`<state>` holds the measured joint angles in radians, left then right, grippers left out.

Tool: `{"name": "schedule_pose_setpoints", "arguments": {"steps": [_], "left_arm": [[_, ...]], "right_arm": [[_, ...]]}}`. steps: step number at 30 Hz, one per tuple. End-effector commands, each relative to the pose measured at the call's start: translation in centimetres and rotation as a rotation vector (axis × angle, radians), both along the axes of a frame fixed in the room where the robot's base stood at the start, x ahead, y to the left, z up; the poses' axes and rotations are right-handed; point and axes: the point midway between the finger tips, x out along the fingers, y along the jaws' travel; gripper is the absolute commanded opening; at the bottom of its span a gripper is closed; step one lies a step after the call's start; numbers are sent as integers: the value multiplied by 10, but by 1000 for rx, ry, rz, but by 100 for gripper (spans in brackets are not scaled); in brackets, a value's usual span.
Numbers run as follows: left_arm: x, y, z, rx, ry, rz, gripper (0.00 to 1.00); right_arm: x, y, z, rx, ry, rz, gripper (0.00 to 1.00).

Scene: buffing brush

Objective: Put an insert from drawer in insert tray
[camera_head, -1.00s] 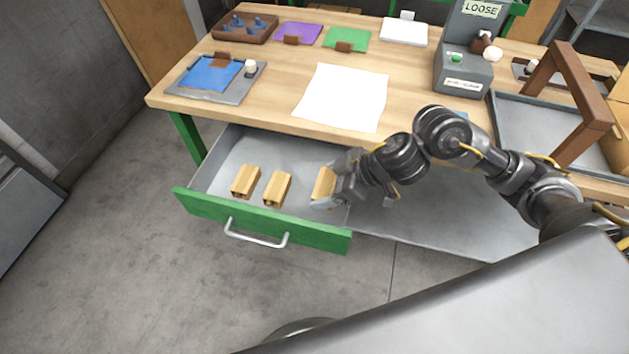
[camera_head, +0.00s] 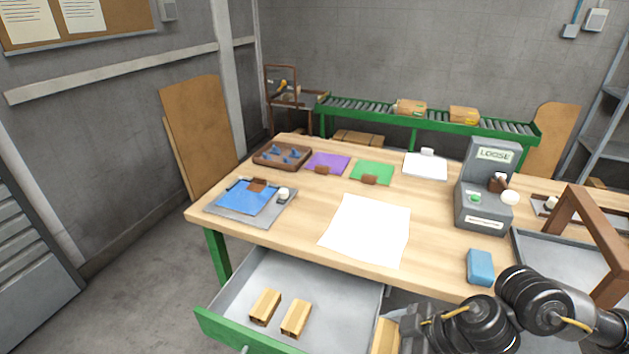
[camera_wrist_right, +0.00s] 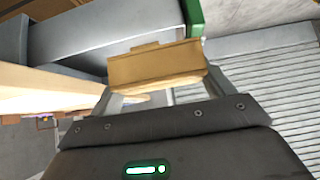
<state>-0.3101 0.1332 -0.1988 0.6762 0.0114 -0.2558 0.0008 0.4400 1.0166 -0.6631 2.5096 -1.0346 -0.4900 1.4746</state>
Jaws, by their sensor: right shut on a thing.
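My right gripper (camera_wrist_right: 160,84) is shut on a tan wooden insert (camera_wrist_right: 155,64), held crosswise between the fingers in the right wrist view. In the head view this insert (camera_head: 385,337) shows at the bottom edge, by the right side of the open drawer (camera_head: 335,275). Two more wooden inserts, one left (camera_head: 265,306) and one right (camera_head: 296,318), lie in the drawer. A grey tray (camera_head: 560,252) with a brown handle frame stands at the table's right. I cannot tell whether it is the insert tray. My left gripper is out of view.
The wooden table (camera_head: 430,215) holds a white sheet (camera_head: 368,228), a blue block (camera_head: 480,266), a grey device marked LOOSE (camera_head: 483,205) and a blue sheet on a grey board (camera_head: 246,198). A brown tray with blue pieces (camera_head: 282,156) is at the back left.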

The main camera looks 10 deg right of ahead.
Motion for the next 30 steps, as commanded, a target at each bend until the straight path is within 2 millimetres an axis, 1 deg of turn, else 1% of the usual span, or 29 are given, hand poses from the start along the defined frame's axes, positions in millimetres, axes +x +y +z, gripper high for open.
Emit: {"name": "schedule_pose_setpoints", "arguments": {"steps": [8, 17, 23, 25, 30], "left_arm": [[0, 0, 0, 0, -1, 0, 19], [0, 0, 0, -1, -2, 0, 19], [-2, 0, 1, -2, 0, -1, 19], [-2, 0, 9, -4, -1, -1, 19], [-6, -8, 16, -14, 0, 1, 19]], "right_arm": [[-1, 0, 0, -3, -1, -3, 59], [-7, 0, -7, 3, 2, -9, 59], [-7, -3, -8, 2, 3, -15, 59], [6, -8, 5, 0, -5, -27, 59], [30, -14, 29, 0, -7, -41, 59]]}}
